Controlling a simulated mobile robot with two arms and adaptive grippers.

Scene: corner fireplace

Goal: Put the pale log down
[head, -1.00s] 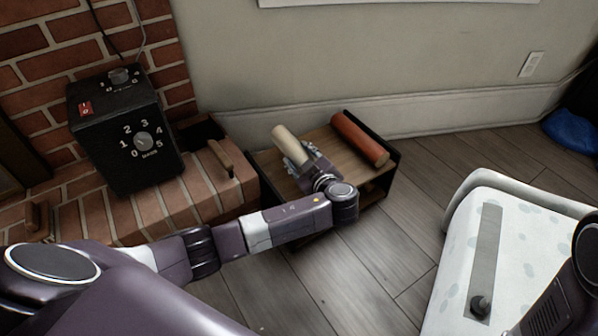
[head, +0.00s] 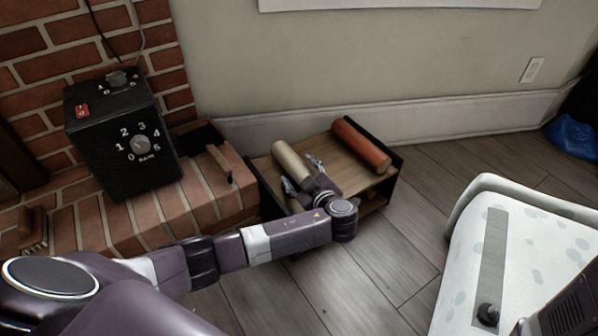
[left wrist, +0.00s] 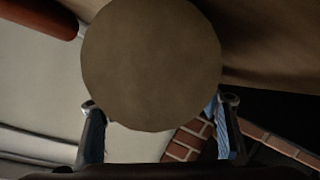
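The pale log (head: 292,163) lies on the left part of the top of a low wooden shelf (head: 345,160). My left gripper (head: 302,173) is at the log's near end, with its fingers spread apart. In the left wrist view the log's round end (left wrist: 150,65) fills the middle, just ahead of my open left fingers (left wrist: 160,112). I see no finger pressing on the log. My right gripper is not in the frames.
A red-brown log (head: 361,144) lies on the right of the shelf top. A black control box (head: 125,150) sits on the brick hearth (head: 160,215) at left. A white spotted padded piece (head: 520,250) stands at right. Grey floor (head: 400,260) is clear between.

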